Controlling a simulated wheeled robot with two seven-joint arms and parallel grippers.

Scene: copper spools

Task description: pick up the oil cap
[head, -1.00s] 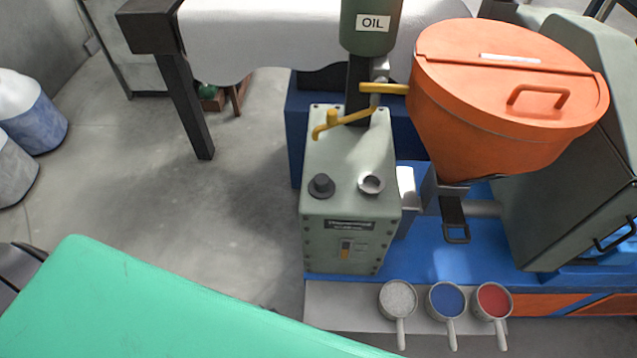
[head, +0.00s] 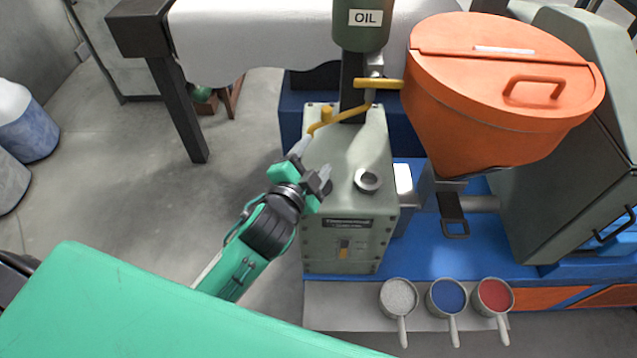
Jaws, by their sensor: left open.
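The green-grey oil box (head: 350,215) stands on the blue base. A round open filler neck (head: 367,181) shows on its top at the right. The dark round cap on the top's left side is now hidden, or nearly so, behind my left gripper (head: 312,160). This gripper is open over the left part of the box top, its two fingers apart. I cannot tell whether it touches the cap. My right gripper is not in view.
A yellow pipe (head: 345,117) and the green OIL tank (head: 363,30) rise behind the box. An orange hopper (head: 500,95) stands to the right. Several scoops with handles, one with blue contents (head: 446,297), lie in front. Open floor (head: 110,165) is at the left.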

